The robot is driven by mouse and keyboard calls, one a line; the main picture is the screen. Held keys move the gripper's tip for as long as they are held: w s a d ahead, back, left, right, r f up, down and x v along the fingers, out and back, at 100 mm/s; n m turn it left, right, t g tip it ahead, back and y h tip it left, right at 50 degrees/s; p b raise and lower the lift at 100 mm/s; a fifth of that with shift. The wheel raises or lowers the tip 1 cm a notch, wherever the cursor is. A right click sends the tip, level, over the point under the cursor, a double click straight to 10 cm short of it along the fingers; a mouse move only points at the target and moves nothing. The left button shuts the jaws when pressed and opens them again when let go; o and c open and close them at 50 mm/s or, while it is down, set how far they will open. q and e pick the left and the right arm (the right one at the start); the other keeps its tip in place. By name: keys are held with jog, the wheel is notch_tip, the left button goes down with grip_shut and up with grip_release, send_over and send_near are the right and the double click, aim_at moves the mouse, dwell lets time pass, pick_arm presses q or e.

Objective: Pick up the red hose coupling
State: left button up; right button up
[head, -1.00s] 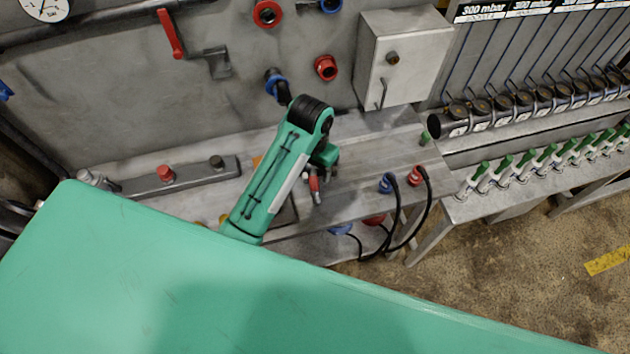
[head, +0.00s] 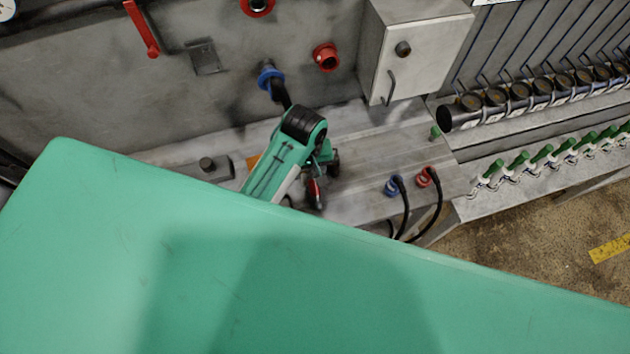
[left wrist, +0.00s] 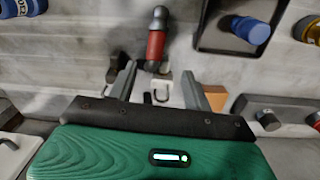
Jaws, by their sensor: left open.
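A red hose coupling (left wrist: 155,45) with a dark rounded end lies on the grey bench in the left wrist view, just beyond my left fingertips (left wrist: 158,82). The two fingers stand apart with nothing gripped between them. In the head view my left gripper (head: 325,168) is low over the bench, partly hidden by its own arm. A small red part that looks like the same coupling (head: 314,193) shows right beside it. Whether a finger touches it cannot be told. My right gripper is not in view.
Blue (head: 392,186) and red (head: 424,178) connectors with black hoses are on the bench to the right. A grey box (head: 415,45) and a red port (head: 326,57) are on the wall. A blue fitting (left wrist: 250,30) sits in a dark tray.

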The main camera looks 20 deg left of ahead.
aim_at(313, 183)
pick_arm(q)
notch_tip(313, 183, down, 3)
jog(key=shift+f, duration=0.1)
jog(key=shift+w+d+f+p, duration=0.1)
jog(key=shift+f+p, duration=0.3)
jog(key=shift+f, duration=0.2)
jog(key=shift+w+d+f+p, duration=0.1)
jog(key=shift+f+p, duration=0.3)
jog(key=shift+f, duration=0.15)
jog(key=f, duration=0.1)
jog(key=f+p, duration=0.1)
jog(key=f, duration=0.1)
jog(key=shift+w+d, duration=0.1)
jog(key=shift+d, duration=0.15)
jog(key=shift+f+p, duration=0.3)
jog(key=shift+f, duration=0.35)
grip_shut()
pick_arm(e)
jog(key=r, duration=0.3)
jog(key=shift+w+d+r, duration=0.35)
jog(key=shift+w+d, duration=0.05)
